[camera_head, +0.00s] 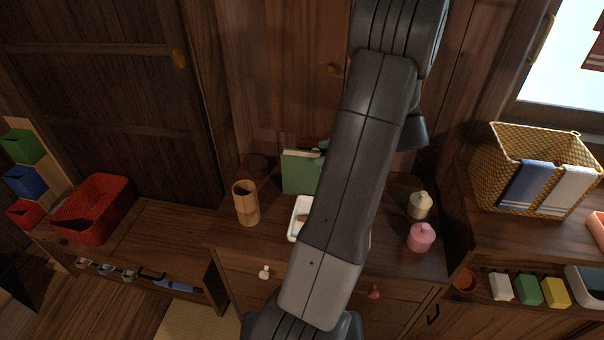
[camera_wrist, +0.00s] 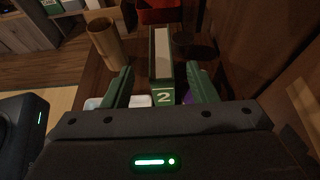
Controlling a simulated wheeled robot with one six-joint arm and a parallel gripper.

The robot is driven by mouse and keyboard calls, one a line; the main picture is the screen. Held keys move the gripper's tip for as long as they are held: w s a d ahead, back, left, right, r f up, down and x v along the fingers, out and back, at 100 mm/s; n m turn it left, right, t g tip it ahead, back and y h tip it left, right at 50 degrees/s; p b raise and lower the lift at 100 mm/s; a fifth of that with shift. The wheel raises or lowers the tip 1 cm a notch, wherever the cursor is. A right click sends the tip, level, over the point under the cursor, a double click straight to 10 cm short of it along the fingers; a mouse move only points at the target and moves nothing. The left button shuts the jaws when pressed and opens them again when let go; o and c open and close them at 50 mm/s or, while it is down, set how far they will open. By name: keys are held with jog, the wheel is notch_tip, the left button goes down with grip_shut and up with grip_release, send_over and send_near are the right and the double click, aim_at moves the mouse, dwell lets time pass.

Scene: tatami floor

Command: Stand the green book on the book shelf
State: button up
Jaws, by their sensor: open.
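The green book (camera_head: 298,174) stands upright on the dark wooden cabinet top, partly behind my arm in the head view. My gripper (camera_wrist: 160,68) is open, with one green finger on each side of the book. A gap shows between the book and each finger, so it is not clamped. In the head view my arm hides most of the gripper. I cannot make out the book shelf for certain in either view.
A wooden cup (camera_head: 246,203) stands left of the book. A white tray (camera_head: 297,219) lies in front, partly hidden by my arm. A cream jar (camera_head: 419,206) and a pink jar (camera_head: 421,238) stand to the right. A red basket (camera_head: 94,208) and wicker basket (camera_head: 500,181) are farther out.

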aim_at(309, 154)
jog(key=x, duration=0.7)
jog(key=shift+w+a+f, duration=0.1)
jog(key=shift+a, duration=0.2)
grip_shut()
